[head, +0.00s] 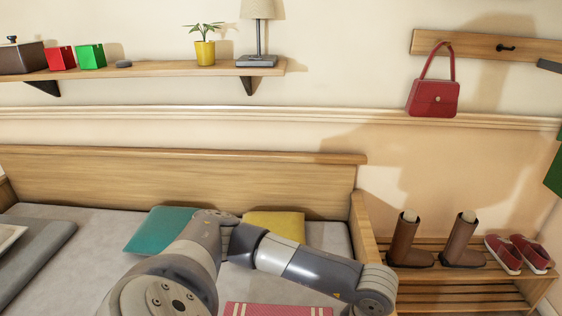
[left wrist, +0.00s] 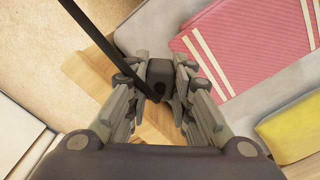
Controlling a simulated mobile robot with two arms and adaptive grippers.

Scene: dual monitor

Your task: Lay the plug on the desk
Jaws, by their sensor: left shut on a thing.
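In the left wrist view my left gripper (left wrist: 161,66) is shut on the black plug (left wrist: 159,75), which sits between its two fingers. A black cable (left wrist: 98,38) runs from the plug to the upper left. Light wood (left wrist: 148,122) shows below and behind the plug; I cannot tell the gap between them. In the head view a grey arm of mine crosses the lower middle, but its gripper and the plug are not visible there. No desk can be made out in either view. My right gripper is not seen.
A wooden daybed (head: 180,180) holds a teal pillow (head: 158,229), a yellow pillow (head: 275,225) and a red striped cloth (head: 278,309), also seen in the left wrist view (left wrist: 250,45). A shoe rack (head: 455,273) with boots stands right. A shelf (head: 150,70) hangs above.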

